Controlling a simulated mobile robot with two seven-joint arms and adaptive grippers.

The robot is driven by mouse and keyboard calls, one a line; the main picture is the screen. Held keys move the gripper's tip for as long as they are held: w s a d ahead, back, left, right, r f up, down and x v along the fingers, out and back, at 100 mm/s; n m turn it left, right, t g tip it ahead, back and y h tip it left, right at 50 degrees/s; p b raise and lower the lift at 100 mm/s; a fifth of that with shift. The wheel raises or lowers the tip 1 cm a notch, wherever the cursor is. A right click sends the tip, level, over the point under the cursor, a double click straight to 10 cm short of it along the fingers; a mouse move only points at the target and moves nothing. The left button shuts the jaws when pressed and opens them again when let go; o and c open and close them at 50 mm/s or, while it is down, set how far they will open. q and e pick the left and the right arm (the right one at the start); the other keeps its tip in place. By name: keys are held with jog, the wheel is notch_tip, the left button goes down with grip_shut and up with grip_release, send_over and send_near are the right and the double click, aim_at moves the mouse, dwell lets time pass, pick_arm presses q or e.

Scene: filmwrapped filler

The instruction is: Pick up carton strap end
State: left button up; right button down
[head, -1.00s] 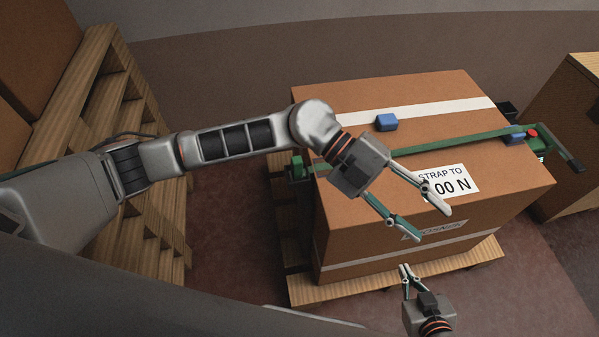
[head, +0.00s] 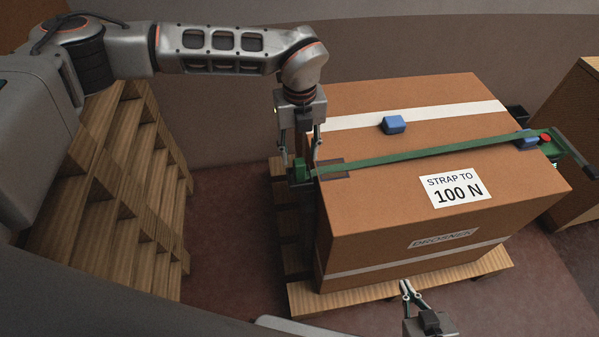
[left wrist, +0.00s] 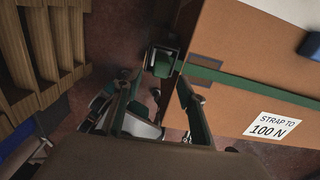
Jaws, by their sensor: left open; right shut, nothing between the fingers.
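A large brown carton (head: 400,230) stands on a wooden pallet (head: 345,298). A green strap (head: 430,153) runs across its top. Its left end, a green block-like strap end (head: 301,170), sits at the carton's upper left edge. My left gripper (head: 302,165) points down there, open. In the left wrist view, the strap end (left wrist: 163,62) lies ahead of and between the spread fingers (left wrist: 160,100), apart from both. Whether the fingers reach its height is unclear. My right gripper (head: 408,287) is shut and empty at the carton's front.
A blue block (head: 393,125) sits on the carton top near a white band. A green tool with a red button (head: 545,138) is at the right end of the strap, beside another blue piece. Wooden shelving (head: 125,190) stands left, with a floor gap before the carton.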

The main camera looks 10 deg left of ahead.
aim_at(299, 161)
pick_arm(q)
jog(key=f, duration=0.5)
jog(key=shift+w+f+b, duration=0.1)
jog(key=shift+w+b, duration=0.2)
jog(key=shift+c, duration=0.3)
grip_shut()
